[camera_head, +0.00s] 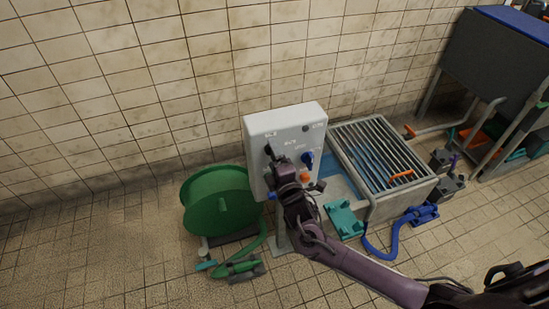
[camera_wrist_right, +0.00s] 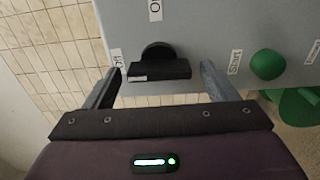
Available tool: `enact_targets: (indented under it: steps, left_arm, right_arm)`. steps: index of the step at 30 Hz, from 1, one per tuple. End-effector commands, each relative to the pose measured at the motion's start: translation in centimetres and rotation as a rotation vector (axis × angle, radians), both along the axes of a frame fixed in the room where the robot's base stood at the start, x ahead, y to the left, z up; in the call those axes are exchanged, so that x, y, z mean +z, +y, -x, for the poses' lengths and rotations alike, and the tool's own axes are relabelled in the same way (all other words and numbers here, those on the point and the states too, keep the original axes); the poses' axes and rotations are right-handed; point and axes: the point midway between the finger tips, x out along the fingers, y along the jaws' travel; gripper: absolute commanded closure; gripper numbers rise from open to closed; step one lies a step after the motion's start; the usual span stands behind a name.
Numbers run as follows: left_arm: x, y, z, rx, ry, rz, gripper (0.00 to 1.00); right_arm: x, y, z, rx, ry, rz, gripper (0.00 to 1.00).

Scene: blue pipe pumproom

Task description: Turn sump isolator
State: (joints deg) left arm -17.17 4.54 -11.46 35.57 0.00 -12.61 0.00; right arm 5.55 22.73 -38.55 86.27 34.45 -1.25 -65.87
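A pale grey control box (camera_head: 285,122) stands on a post before the tiled wall. A black rotary switch (camera_head: 268,150) is at the left of its front face. It also shows in the right wrist view as a black bar handle (camera_wrist_right: 160,71), lying nearly level below a label with "O". The sump isolator's name is not readable. My right gripper (camera_head: 277,163) is at the switch. In the wrist view its two fingers (camera_wrist_right: 160,76) are spread, one on each side of the handle, with gaps on both sides. My left gripper is not in view.
A blue knob (camera_head: 307,157) and an orange-red button (camera_head: 304,177) are on the box. A green button (camera_wrist_right: 268,64) labelled "Start" is right of the fingers. A green hose reel (camera_head: 220,200) and a grated basin (camera_head: 375,155) flank the box.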

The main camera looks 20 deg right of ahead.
Motion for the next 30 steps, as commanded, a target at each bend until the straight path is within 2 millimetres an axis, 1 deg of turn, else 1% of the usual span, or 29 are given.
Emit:
enact_targets:
  steps: [7,10,14,18,21,25,30]
  left_arm:
    - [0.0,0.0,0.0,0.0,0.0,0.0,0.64]
    - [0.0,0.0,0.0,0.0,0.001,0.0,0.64]
    - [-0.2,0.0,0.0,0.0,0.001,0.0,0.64]
    - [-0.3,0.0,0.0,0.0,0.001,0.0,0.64]
    - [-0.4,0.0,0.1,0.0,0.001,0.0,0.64]
    - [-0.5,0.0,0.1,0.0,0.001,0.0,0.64]
    - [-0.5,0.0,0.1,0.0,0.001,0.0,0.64]
  right_arm:
    - [0.0,0.0,0.0,-0.001,0.0,-0.001,0.2]
    - [-0.1,-0.1,0.6,0.0,0.002,-0.001,0.2]
    - [-0.2,-0.1,2.4,0.001,0.003,-0.002,0.2]
    - [-0.2,-0.1,4.9,0.002,0.003,-0.002,0.2]
    - [-0.2,-0.2,6.4,0.001,0.002,-0.001,0.2]
    - [-0.1,-0.2,7.5,0.001,0.002,0.0,0.2]
    - [0.0,-0.3,7.8,0.0,0.0,-0.001,0.2]
